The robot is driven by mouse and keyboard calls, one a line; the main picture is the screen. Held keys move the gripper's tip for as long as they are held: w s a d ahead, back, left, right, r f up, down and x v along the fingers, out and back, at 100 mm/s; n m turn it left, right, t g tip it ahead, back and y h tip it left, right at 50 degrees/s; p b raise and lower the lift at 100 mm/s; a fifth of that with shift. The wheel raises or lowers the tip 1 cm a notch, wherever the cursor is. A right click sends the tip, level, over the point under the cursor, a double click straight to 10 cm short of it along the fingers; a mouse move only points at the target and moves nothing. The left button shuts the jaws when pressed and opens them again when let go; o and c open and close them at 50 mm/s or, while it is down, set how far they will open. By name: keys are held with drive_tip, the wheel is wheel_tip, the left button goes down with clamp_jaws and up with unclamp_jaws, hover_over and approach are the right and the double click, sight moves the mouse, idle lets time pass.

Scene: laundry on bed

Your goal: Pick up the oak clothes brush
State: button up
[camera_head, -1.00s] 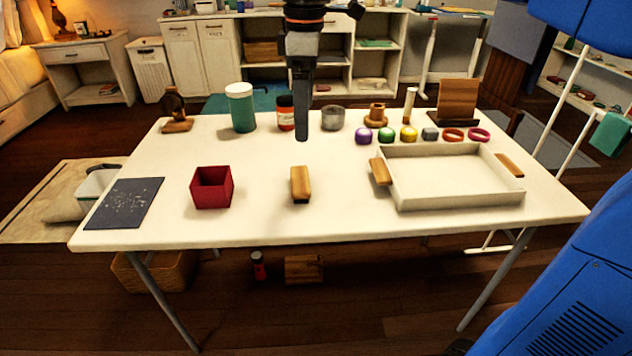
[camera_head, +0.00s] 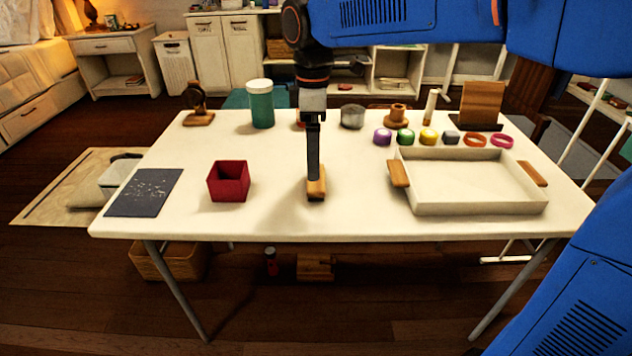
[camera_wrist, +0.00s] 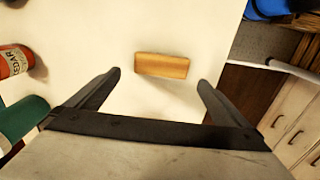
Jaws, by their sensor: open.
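The oak clothes brush (camera_head: 316,188) is a small light-brown wooden block on the white table, near the middle of its front half. In the wrist view the brush (camera_wrist: 162,66) lies crosswise, just beyond and between the two fingertips. My gripper (camera_head: 313,178) points down over the brush in the head view and hides part of it. In the wrist view my gripper (camera_wrist: 159,80) is open, with nothing between its fingers. The gap between the fingertips is wider than the brush. I cannot tell the exact height of the fingertips above it.
A red square box (camera_head: 229,182) stands left of the brush, and a white tray (camera_head: 480,208) with wooden handles stands to the right. Jars, including a green one (camera_head: 261,105), and small coloured items line the back. The table (camera_head: 280,220) is clear around the brush.

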sight(315, 191)
drive_tip(key=shift+s+d+f, duration=0.1)
drive_tip(key=shift+d+f, duration=0.05)
drive_tip(key=shift+f, duration=1.4)
drive_tip(key=shift+d+f, duration=0.15)
drive_tip(key=shift+f, duration=1.4)
drive_tip(key=shift+c, duration=0.3)
drive_tip(key=c, duration=0.9)
